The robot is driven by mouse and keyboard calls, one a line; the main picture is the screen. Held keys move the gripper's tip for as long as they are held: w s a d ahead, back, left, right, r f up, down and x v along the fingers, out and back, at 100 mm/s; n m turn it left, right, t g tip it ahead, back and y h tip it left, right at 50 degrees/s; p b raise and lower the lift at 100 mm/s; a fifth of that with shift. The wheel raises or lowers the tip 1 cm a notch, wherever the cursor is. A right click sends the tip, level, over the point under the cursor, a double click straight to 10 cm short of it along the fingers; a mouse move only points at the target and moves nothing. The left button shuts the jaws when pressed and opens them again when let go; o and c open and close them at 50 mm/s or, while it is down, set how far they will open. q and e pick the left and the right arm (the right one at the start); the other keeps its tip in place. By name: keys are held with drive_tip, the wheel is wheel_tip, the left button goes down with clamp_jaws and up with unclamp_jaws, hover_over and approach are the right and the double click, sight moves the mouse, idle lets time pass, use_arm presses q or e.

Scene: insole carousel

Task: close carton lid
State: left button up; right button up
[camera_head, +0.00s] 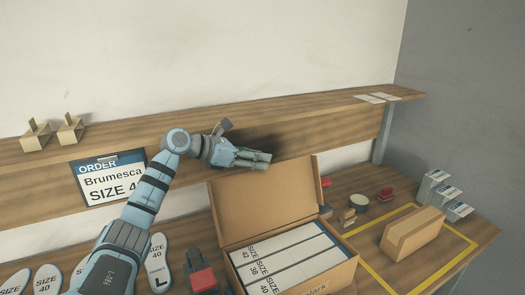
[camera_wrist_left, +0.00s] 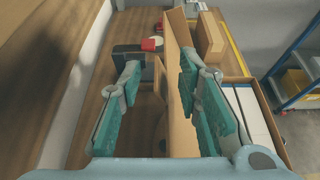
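The brown carton (camera_head: 340,275) stands on the table with its lid (camera_head: 265,200) raised, leaning back. Boxes labelled SIZE 42, 38 and 40 (camera_head: 285,258) fill it. My left gripper (camera_head: 268,158) is at the lid's top edge, pointing right along it. In the left wrist view its fingers (camera_wrist_left: 158,112) are spread wide, and the lid (camera_wrist_left: 180,75) runs between them, nearer the right finger. I cannot tell whether that finger touches it. The boxes (camera_wrist_left: 250,110) show to the right of that finger. My right gripper is not in view.
A wooden shelf (camera_head: 340,112) runs along the wall just behind my left gripper. A closed small carton (camera_head: 412,235) sits in a yellow-outlined area to the right. A red and dark object (camera_head: 201,272) stands left of the carton; insoles (camera_head: 158,262) lie farther left.

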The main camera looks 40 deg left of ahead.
use_arm(q)
drive_tip(key=shift+x, duration=1.05)
drive_tip(key=shift+s+r, duration=0.1)
drive_tip(key=shift+s, duration=0.15)
drive_tip(key=shift+w, duration=0.1)
clamp_jaws()
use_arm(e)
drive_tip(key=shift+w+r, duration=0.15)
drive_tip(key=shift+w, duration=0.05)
use_arm(q)
drive_tip(key=shift+s+d+r+m, duration=0.25)
drive_tip(key=shift+s+d, duration=0.2)
drive_tip(key=shift+d, duration=0.25)
drive_tip(key=s+d+m+t+y+b, duration=0.1)
drive_tip(key=s+d, duration=0.4)
drive_tip(key=d, duration=0.5)
drive_tip(key=shift+r+m+t+y+b, duration=0.25)
drive_tip(key=shift+m+y+b, duration=0.25)
drive_tip(key=shift+m+b, duration=0.55)
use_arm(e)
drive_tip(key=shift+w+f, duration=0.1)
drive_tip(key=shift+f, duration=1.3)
